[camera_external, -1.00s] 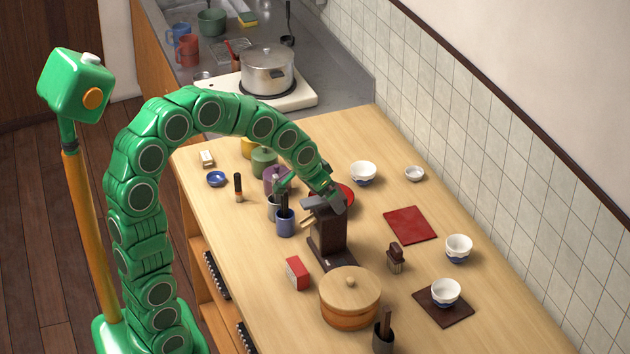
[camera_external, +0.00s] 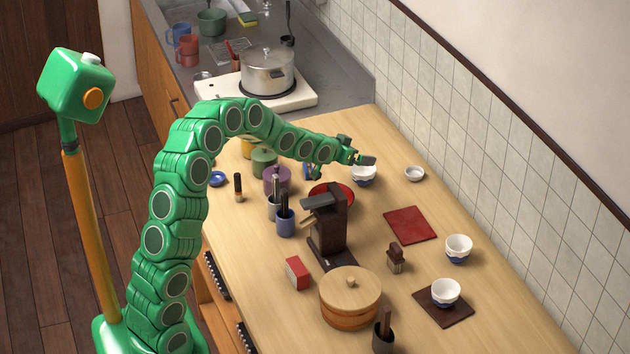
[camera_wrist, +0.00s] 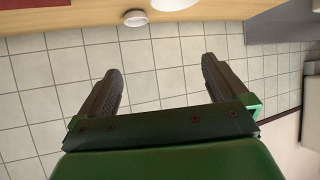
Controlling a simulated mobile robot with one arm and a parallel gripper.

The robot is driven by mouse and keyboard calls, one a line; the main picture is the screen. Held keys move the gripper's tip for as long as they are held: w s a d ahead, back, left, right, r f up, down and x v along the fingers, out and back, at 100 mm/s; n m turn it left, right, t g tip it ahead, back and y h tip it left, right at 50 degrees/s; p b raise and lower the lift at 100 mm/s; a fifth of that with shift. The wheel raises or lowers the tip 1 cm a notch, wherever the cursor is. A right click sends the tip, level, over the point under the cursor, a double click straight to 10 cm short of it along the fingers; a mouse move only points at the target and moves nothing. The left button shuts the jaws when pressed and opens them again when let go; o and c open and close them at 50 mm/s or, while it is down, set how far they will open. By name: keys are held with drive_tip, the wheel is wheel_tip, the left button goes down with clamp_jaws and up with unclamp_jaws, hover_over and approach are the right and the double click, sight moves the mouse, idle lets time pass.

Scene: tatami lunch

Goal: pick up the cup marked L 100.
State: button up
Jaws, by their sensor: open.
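No mark L 100 can be read on any vessel. A white cup with a blue base (camera_external: 365,178) stands at the back of the wooden table. Similar white and blue cups stand at the right (camera_external: 459,247) and on a dark mat (camera_external: 445,291). My gripper (camera_external: 361,158) is open and empty near the back cup, overlapping its rim in the external view; I cannot tell the gap. In the wrist view my gripper (camera_wrist: 160,80) points at wall tiles, with a white vessel (camera_wrist: 174,4) cut off at the top edge.
A small white bowl (camera_external: 414,174) stands right of the back cup and a red mat (camera_external: 410,224) lies nearer. A dark brown grinder-like stand (camera_external: 328,228), a red plate (camera_external: 342,189) and canisters (camera_external: 277,179) stand by my arm. The tiled wall (camera_external: 480,130) bounds the table's right.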

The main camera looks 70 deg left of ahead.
drive_tip(key=w+a+f, duration=0.1)
drive_tip(key=a+f, duration=0.1)
drive_tip(key=a, duration=0.2)
drive_tip(key=y, duration=0.1)
hover_over(356, 181)
drive_tip(key=s, duration=0.1)
drive_tip(key=shift+f, duration=2.2)
wheel_tip(356, 181, down, 3)
drive_tip(key=shift+s+t, duration=0.15)
drive_tip(key=shift+t, duration=0.25)
drive_tip(key=shift+x, duration=0.85)
drive_tip(key=shift+w+a+f, duration=0.15)
drive_tip(key=shift+w+f, duration=0.05)
drive_tip(key=shift+w, duration=0.35)
drive_tip(key=c, duration=0.9)
